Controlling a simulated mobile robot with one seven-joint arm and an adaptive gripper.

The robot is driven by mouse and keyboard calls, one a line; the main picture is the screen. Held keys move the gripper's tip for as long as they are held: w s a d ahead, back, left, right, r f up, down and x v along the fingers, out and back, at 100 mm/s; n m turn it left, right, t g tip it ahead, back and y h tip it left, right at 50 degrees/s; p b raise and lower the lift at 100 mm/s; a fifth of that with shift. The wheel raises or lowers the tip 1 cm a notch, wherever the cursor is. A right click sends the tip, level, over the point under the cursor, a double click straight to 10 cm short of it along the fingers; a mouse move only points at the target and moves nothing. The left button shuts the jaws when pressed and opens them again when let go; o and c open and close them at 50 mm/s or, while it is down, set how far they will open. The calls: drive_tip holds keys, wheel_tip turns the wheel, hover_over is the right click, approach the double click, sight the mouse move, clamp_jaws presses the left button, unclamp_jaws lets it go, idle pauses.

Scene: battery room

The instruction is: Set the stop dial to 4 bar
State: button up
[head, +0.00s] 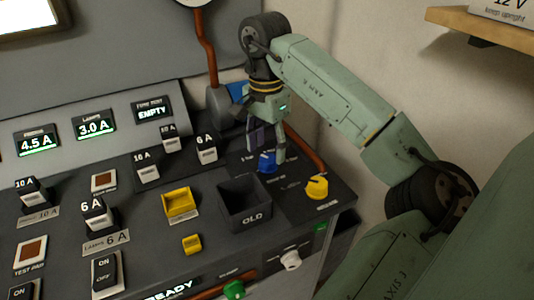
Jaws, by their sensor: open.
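A blue dial (267,161) sits on the dark panel top near its back right, with small white labels beside it that are too small to read. A yellow dial (317,186) sits to its right and nearer the front edge; its label is also unreadable. I cannot tell for certain which one is the stop dial. My gripper (267,150) points down at the blue dial, open, with one finger on each side of it. I cannot tell whether the fingers touch it. Its pointer setting is not readable.
An open black bin marked OLD (244,203) and a yellow tray (180,203) lie left of the dials. Fuse blocks and switches fill the left panel. A copper pipe (304,148) runs behind the dials. A wooden shelf (480,22) juts out at upper right.

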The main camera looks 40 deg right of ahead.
sight(267, 158)
drive_tip(key=shift+f, duration=1.65)
drive_tip(key=c, duration=1.2)
drive_tip(key=shift+o, duration=0.2)
